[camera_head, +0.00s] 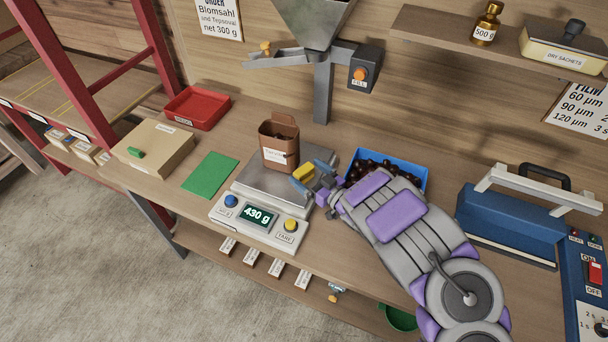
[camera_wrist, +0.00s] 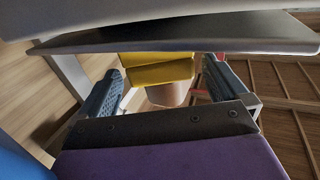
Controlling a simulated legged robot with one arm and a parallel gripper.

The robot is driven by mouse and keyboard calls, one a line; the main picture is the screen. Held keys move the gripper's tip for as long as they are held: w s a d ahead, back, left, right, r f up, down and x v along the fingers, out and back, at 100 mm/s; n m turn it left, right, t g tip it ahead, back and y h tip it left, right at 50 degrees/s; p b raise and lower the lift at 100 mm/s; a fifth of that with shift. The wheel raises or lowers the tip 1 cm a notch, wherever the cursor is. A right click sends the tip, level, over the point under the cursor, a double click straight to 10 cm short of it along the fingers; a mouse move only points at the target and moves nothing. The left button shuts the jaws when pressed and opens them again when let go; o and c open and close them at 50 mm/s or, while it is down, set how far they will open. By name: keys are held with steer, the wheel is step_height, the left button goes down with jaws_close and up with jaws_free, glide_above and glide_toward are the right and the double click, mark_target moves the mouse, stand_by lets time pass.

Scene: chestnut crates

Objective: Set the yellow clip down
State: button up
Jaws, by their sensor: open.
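The yellow clip (camera_head: 303,173) appears to be on the right part of the scale's metal plate (camera_head: 258,190), beside the brown bag (camera_head: 279,152). My gripper (camera_head: 312,177) is open, with its blue fingers on either side of the clip. In the wrist view the yellow clip (camera_wrist: 157,70) lies between the two fingers of my gripper (camera_wrist: 162,80), with gaps at both sides. The brown bag (camera_wrist: 167,95) shows behind it there. The bag stands upright on the plate with its top open. The scale display (camera_head: 258,217) reads 430 g.
A blue bin of chestnuts (camera_head: 412,178) stands right of the scale, partly behind my arm. A blue sealer (camera_head: 510,225) is farther right. A hopper (camera_head: 313,22) hangs above. Left are a green mat (camera_head: 210,175), a cardboard box (camera_head: 165,153) and a red tray (camera_head: 197,106).

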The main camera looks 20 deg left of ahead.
steer(key=x, duration=0.2)
steer(key=shift+a, duration=0.25)
steer(key=shift+c, duration=0.3)
